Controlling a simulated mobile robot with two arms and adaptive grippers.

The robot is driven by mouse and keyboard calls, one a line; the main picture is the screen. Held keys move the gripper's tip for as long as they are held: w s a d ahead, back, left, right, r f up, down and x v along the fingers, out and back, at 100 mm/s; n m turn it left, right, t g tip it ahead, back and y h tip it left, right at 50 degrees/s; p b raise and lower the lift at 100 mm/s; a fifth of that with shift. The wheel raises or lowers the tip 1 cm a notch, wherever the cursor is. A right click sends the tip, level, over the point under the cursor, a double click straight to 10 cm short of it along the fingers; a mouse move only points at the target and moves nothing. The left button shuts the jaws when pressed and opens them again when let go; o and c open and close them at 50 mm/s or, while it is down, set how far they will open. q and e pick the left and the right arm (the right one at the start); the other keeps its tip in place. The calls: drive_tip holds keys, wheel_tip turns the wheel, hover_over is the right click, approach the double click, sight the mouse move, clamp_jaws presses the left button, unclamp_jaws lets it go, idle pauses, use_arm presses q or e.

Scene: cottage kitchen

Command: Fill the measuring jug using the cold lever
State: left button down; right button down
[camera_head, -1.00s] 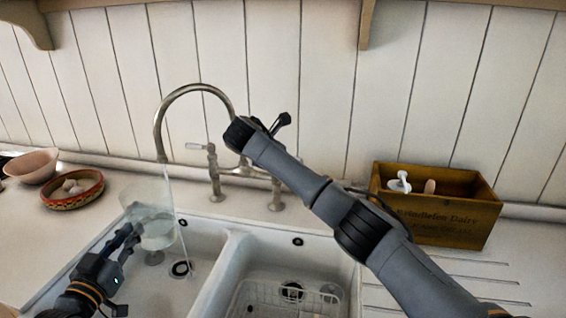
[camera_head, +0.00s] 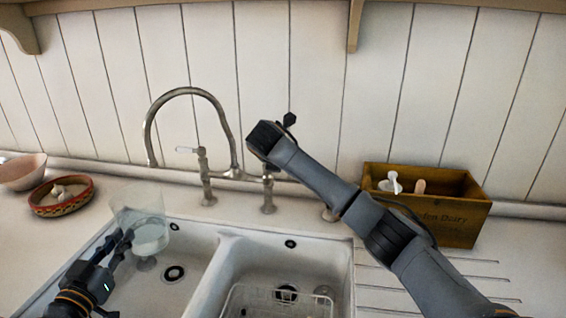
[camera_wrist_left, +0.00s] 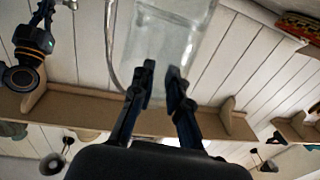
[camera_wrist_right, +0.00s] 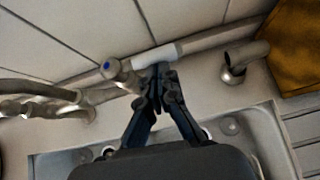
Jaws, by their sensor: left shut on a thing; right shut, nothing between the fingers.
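The clear measuring jug (camera_head: 125,203) hangs over the left sink basin with water in its lower part. My left gripper (camera_head: 127,238) is shut on its side; the jug also fills the upper middle of the left wrist view (camera_wrist_left: 165,35). The tap spout (camera_head: 149,150) ends above and near the jug, and no stream shows. The cold lever (camera_wrist_right: 160,54), white with a blue-dotted hub (camera_wrist_right: 108,67), shows in the right wrist view. My right gripper (camera_wrist_right: 162,95) is shut and empty close by it; whether it touches is unclear. In the head view my right arm hides its fingers.
A hot-side lever (camera_head: 186,150) stands left on the tap. A wooden box (camera_head: 440,218) sits right on the counter. A wire rack (camera_head: 262,300) lies in the right basin. A patterned bowl (camera_head: 62,198) and a pink bowl (camera_head: 22,172) stand at left.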

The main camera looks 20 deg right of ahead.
use_arm(q)
drive_tip(key=shift+r, duration=0.1)
drive_tip(key=shift+r, duration=0.1)
use_arm(e)
drive_tip(key=s+a+r, duration=0.5)
drive_tip(key=s+a, duration=0.2)
drive_tip(key=s, duration=0.1)
drive_tip(key=shift+s+a+r, duration=0.25)
drive_tip(key=shift+s+a, duration=0.05)
drive_tip(key=shift+a, duration=0.05)
